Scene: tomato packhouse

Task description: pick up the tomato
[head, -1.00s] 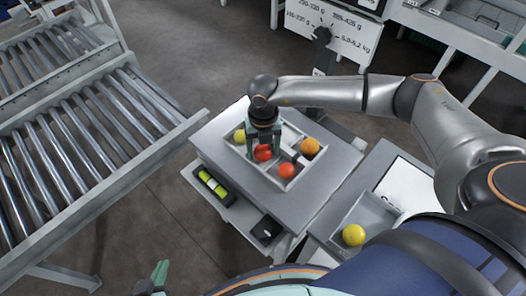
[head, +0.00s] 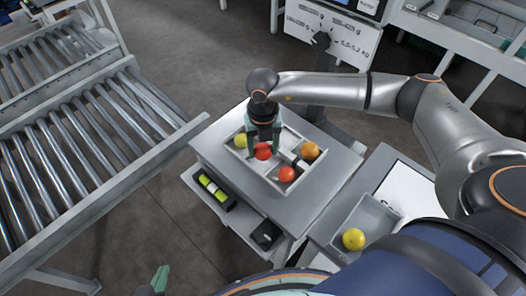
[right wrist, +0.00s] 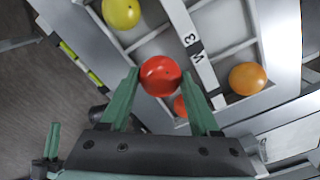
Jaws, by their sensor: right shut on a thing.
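A red tomato (head: 263,151) is between the fingers of my right gripper (head: 264,147), over the divided tray (head: 281,187). In the right wrist view the same tomato (right wrist: 160,75) sits between the two green fingertips, which are shut on it. Whether it is clear of the tray floor is hard to tell. A second red tomato (head: 287,174) lies in the tray's near compartment and is partly hidden behind the held one in the right wrist view (right wrist: 181,106). My left gripper (head: 158,280) shows only partly at the bottom edge; its opening is unclear.
A yellow tomato (head: 240,141) and an orange one (head: 310,150) lie in other compartments. Another yellow tomato (head: 353,239) sits in a grey tray (head: 373,214) at the right. A roller conveyor (head: 90,150) stands at left. A black holder (head: 222,200) is below the tabletop.

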